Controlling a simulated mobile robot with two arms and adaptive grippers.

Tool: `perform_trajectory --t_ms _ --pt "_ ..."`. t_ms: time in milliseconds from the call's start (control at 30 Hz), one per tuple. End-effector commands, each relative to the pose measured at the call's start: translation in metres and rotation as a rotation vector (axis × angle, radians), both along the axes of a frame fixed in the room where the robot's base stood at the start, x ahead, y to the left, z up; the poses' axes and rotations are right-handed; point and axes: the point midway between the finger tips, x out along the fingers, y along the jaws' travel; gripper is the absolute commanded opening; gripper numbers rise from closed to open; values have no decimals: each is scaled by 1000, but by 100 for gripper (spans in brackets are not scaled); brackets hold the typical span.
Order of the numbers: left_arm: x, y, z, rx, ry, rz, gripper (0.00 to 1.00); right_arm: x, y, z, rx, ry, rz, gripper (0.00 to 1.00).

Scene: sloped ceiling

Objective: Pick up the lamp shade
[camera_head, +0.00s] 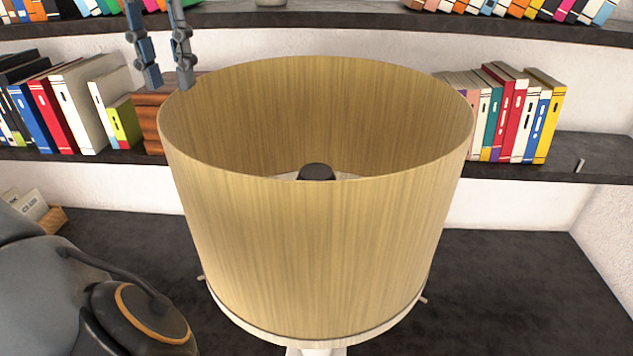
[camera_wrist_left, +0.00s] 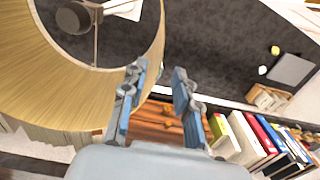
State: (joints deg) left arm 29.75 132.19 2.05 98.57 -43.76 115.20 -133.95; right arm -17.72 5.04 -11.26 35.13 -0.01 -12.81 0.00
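The lamp shade (camera_head: 320,255) is a large, tan, wood-grained drum with an open top, standing upright in the middle of the head view. A dark fitting (camera_head: 317,172) shows inside it. Its wall fills the left of the left wrist view (camera_wrist_left: 40,80). My left gripper (camera_head: 169,84) points down at the shade's far left rim, fingers apart. In the left wrist view the gripper (camera_wrist_left: 159,70) is open with nothing clamped; one finger overlaps the shade, the other lies to its right. I cannot tell whether either touches it. My right gripper is not in view.
A shelf (camera_head: 520,173) behind carries books on the left (camera_head: 76,105) and right (camera_head: 515,115). A brown wooden box (camera_head: 150,120) stands close behind my left gripper. The dark surface (camera_head: 520,280) is clear to the shade's right.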

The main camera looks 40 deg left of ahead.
Motion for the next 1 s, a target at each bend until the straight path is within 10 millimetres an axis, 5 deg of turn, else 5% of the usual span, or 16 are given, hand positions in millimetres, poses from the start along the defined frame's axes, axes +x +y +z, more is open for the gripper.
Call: perform_trajectory --t_ms 633,933,1000 --pt "5 3 -72 0 1 1 30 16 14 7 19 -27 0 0" --pt "6 3 -79 0 0 1 30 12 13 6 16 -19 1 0" --pt "6 3 -79 0 0 1 20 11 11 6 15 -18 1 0"
